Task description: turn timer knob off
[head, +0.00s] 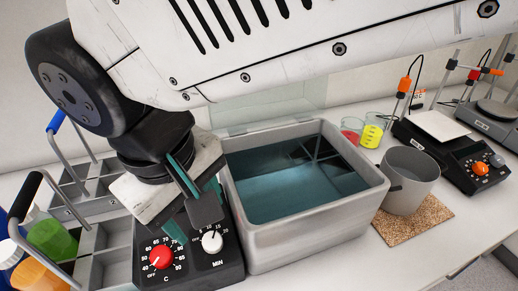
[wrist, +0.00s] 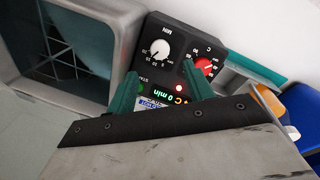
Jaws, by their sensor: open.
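The white timer knob (head: 212,241), marked MIN, sits on a black control panel (head: 190,270) at the front of the grey water bath (head: 300,240). The timer knob also shows in the wrist view (wrist: 159,49). A red temperature knob (head: 161,257), marked C, is left of it in the head view. My gripper (head: 190,200) is above the panel, with its green fingers apart and nothing between them. In the wrist view the fingers (wrist: 160,92) are near the panel, short of the timer knob. A lit display (wrist: 170,98) reading 0 min is partly hidden by my gripper.
Grey carriers with handles (head: 90,235) and bottles stand left of the panel. A grey pot (head: 408,180) on a cork mat (head: 412,222) is to the right. Beakers (head: 372,130) and a stirrer with an orange knob (head: 480,168) stand farther right. The bath holds water.

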